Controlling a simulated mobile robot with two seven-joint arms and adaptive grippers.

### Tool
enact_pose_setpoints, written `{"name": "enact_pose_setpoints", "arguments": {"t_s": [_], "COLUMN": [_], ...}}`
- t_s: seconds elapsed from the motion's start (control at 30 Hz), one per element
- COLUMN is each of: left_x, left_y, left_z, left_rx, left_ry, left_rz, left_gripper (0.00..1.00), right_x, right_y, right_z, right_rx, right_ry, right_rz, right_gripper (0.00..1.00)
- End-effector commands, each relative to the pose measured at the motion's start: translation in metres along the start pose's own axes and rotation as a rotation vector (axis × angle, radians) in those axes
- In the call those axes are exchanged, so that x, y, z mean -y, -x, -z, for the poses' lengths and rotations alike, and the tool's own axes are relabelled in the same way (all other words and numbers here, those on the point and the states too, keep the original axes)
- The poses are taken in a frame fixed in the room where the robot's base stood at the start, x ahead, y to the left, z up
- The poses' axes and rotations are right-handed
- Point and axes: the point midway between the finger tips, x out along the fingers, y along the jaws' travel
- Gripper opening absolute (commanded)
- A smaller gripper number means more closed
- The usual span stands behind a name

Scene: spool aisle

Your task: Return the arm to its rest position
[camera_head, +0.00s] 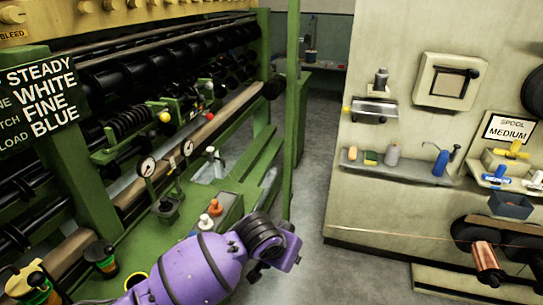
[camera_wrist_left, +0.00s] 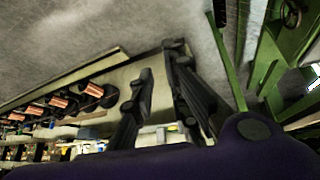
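My left arm (camera_head: 205,268), purple with black joints, comes in from the bottom of the head view. In the head view the gripper's fingers are mostly hidden behind the wrist. In the left wrist view my left gripper (camera_wrist_left: 160,62) shows two dark fingers, apart, with nothing seen between them. My right arm and right gripper are in neither view.
The green machine (camera_head: 100,205) with rollers, gauges and bobbins fills the left. A green post (camera_head: 291,110) stands close beyond my arm. On the right are a pale wall with a shelf (camera_head: 400,167) and copper spools (camera_head: 486,258). The grey aisle floor (camera_head: 318,150) between is clear.

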Motion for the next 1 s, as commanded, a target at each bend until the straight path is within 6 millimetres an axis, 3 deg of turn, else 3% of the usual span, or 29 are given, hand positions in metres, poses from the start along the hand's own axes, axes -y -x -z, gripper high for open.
{"name": "enact_pose_setpoints", "arguments": {"t_s": [0.13, 0.27, 0.37, 0.47, 0.67, 0.83, 1.0], "left_x": [-0.011, -0.009, 0.000, 0.016, 0.054, 0.073, 0.068], "left_y": [-0.003, -0.002, -0.001, 0.001, 0.011, 0.026, 0.041], "left_z": [0.013, 0.009, -0.007, -0.037, -0.136, -0.256, -0.366], "left_rx": [-0.187, -0.325, -0.419, -0.498, -0.553, -0.477, -0.337], "left_ry": [-0.030, -0.029, -0.008, 0.025, 0.111, 0.208, 0.320], "left_rz": [-0.058, -0.069, -0.050, -0.002, 0.151, 0.284, 0.351], "left_gripper": [0.14, 0.14, 0.14, 0.14, 0.14, 0.14, 0.14], "right_x": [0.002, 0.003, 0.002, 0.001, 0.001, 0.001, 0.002], "right_y": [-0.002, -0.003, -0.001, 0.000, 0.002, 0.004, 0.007], "right_z": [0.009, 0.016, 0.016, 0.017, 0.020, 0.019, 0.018], "right_rx": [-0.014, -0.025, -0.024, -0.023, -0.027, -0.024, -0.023], "right_ry": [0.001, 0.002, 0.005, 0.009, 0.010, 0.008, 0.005], "right_rz": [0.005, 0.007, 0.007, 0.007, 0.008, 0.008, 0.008], "right_gripper": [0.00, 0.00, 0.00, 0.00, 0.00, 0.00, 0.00]}}
